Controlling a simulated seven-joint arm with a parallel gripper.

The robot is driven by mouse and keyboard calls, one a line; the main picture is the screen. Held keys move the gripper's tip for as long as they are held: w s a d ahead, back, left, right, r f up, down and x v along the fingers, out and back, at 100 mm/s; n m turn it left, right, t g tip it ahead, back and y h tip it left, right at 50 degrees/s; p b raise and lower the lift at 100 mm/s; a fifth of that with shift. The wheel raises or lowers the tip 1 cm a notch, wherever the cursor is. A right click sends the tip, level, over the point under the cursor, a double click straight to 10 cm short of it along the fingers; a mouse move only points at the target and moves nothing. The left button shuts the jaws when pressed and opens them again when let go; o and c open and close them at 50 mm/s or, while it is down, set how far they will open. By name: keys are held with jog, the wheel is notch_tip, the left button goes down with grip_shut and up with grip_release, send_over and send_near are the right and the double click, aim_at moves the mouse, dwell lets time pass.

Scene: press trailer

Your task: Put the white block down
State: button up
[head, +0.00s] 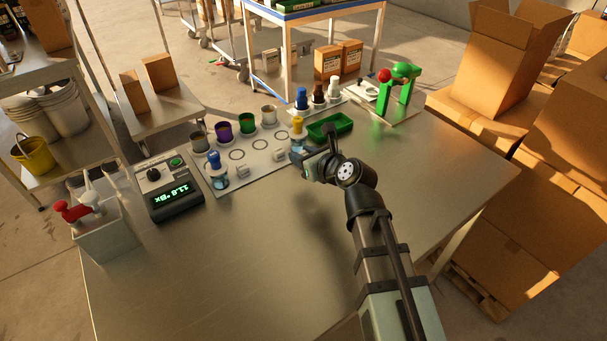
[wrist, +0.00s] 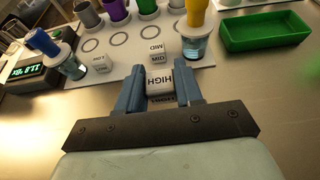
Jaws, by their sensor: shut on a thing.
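My gripper (wrist: 160,92) is shut on a white block (wrist: 158,80) marked HIGH, held between its two blue fingers. The block is over bare metal tabletop, just in front of the white mat; I cannot tell whether it touches the table. In the head view my gripper (head: 306,170) is near the mat's right front part, and the held block is hard to make out there. A second white block (wrist: 157,58) marked MID stands on the mat just beyond. A third white block (wrist: 102,64), its label apparently LOW, stands farther left.
The white mat (head: 222,185) has printed rings and a row of coloured cups behind. A blue-capped jar (head: 216,170) stands left, a yellow-topped jar (head: 298,127) beyond my gripper. A green tray (head: 330,128) is behind right. The digital box (head: 172,190) is left. The front tabletop (head: 220,265) is clear.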

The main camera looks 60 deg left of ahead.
aim_at(303, 181)
jog(key=shift+f, duration=3.25)
jog(key=o, duration=1)
jog(key=shift+f, duration=0.1)
jog(key=shift+d+r, duration=0.2)
jog(key=shift+v, duration=3.55)
